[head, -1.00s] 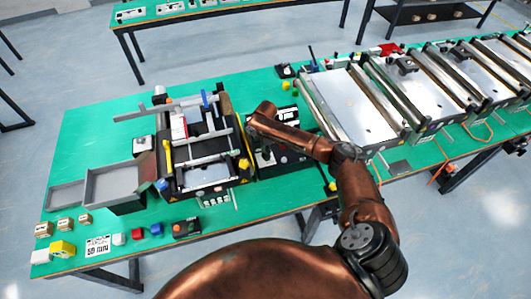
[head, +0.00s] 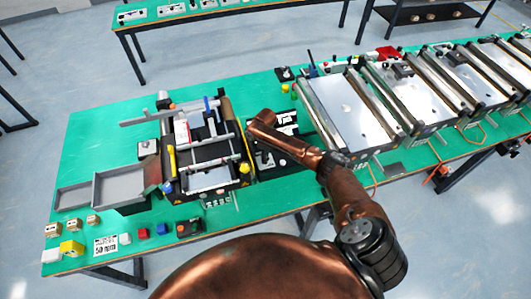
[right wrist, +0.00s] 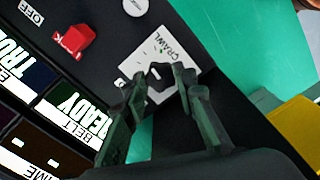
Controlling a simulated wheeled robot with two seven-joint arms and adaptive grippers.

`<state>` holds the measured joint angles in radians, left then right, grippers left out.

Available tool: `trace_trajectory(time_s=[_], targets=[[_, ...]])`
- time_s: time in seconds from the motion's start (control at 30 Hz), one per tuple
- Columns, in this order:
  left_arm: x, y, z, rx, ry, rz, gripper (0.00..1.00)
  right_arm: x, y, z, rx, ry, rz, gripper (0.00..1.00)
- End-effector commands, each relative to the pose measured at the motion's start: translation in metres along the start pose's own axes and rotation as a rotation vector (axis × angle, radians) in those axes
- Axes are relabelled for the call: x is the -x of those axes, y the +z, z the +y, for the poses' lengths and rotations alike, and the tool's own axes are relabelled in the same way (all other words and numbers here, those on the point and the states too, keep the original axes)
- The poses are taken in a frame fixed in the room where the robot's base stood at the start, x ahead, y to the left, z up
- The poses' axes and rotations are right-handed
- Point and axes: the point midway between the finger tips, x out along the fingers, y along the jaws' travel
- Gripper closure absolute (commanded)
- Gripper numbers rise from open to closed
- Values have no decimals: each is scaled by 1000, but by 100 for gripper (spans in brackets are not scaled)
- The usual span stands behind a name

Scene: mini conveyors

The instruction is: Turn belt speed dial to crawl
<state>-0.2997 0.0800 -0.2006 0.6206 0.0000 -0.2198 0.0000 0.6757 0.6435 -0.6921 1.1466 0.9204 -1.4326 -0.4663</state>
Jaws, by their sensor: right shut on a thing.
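The belt speed dial (right wrist: 155,85) is a small dark knob on a white plate (right wrist: 183,60) in the right wrist view. The word CRAWL is printed on the plate, just above the dial. My right gripper (right wrist: 165,76) is shut on the dial, with one fingertip on each side of it. The fingers hide much of the knob, and I cannot tell where its pointer stands. In the head view my right gripper (head: 266,152) is small and reaches down to the black control box (head: 293,160). My left gripper is in neither view.
A yellow block (right wrist: 298,122) is at the right. In the head view conveyors (head: 345,105) stand to the right and a sorting machine (head: 205,180) to the left.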

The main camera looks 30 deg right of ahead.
Motion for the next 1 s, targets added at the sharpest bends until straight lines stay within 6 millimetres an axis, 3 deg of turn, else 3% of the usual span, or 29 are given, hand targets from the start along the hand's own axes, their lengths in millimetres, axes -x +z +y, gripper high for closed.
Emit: trace_trajectory(time_s=[0.1,0.4,0.7,1.0], targets=[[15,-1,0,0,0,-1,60,3,-2,-2,-110,-5,2,99],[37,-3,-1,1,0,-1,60,2,-2,-2,-373,-4,2,99],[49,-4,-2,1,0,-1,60,0,-1,-1,-552,-3,0,99],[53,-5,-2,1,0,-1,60,0,-1,-1,-625,-1,1,99]])
